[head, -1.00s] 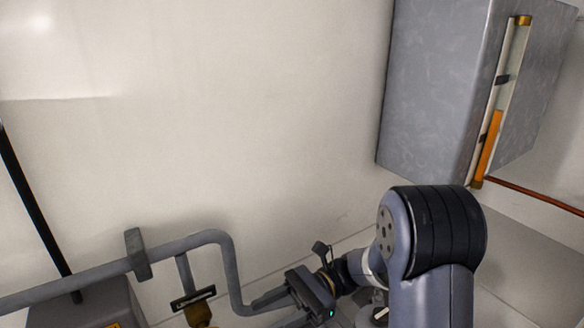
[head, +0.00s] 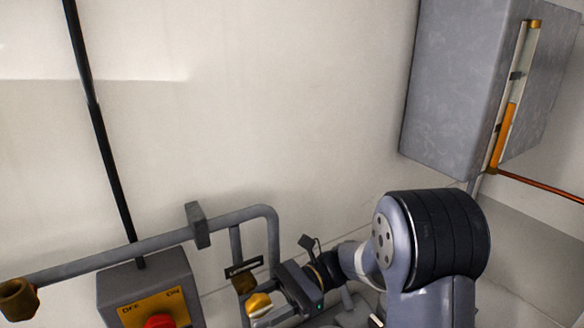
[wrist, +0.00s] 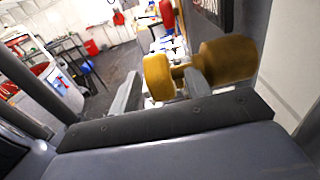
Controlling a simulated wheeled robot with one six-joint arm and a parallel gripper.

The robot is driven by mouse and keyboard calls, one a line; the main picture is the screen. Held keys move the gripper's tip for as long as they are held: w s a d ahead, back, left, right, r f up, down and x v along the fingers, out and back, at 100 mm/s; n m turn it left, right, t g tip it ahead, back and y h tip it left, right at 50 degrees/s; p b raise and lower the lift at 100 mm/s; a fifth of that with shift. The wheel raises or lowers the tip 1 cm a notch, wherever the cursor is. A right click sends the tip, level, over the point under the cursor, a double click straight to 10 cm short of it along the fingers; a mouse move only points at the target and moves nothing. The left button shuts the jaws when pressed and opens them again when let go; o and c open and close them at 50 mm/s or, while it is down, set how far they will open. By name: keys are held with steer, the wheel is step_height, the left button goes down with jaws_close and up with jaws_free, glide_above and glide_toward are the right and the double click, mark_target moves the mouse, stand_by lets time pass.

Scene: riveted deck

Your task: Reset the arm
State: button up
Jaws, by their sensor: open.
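My gripper (wrist: 160,92) is open in the wrist view, its two grey fingers apart. A yellow two-lobed knob (wrist: 228,60) shows just beyond the fingers. One lobe lies in line with the gap and the other to the right of the right finger. I cannot tell whether a finger touches it. In the head view my gripper (head: 268,300) is low in the centre, beside a yellow knob (head: 258,303) under the grey pipe. My arm reaches there from the lower right, and its fingers are partly hidden.
A grey pipe (head: 130,252) runs along the wall, with a brownish knob (head: 18,298) at its left end. Below it stands a control box (head: 172,268) with an OFF/ON label and red button (head: 159,321). A grey cabinet (head: 455,85) hangs upper right. The wall between is clear.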

mark_target(262, 297)
steer(key=shift+w+d+t+h, duration=0.25)
steer(key=shift+d+t+h, duration=0.05)
steer(key=shift+d, duration=0.05)
steer(key=shift+w, duration=0.1)
steer(key=shift+a+r+t+h+b, duration=0.15)
steer(key=shift+t+h+b, duration=0.4)
steer(key=shift+h, duration=0.35)
steer(key=t+h+b, duration=0.2)
steer(key=h, duration=0.1)
steer(key=shift+h, duration=0.4)
steer(key=t+h+b, duration=0.2)
steer(key=h, duration=0.1)
steer(key=t+h+b, duration=0.1)
steer(key=b, duration=0.1)
steer(key=shift+s+r, duration=0.2)
steer(key=shift+r, duration=0.05)
steer(key=t+h+b, duration=0.1)
steer(key=h+b, duration=0.1)
steer(key=t+h+b, duration=0.1)
steer(key=h, duration=0.1)
steer(key=shift+s+a+r+b, duration=0.1)
steer(key=shift+a+r+b, duration=0.1)
steer(key=shift+b, duration=0.2)
steer(key=shift+r+t+h, duration=0.25)
steer(key=shift+t+h, duration=0.05)
steer(key=shift+t, duration=0.05)
steer(key=shift+d+r, duration=0.1)
steer(key=shift+r, duration=1.1)
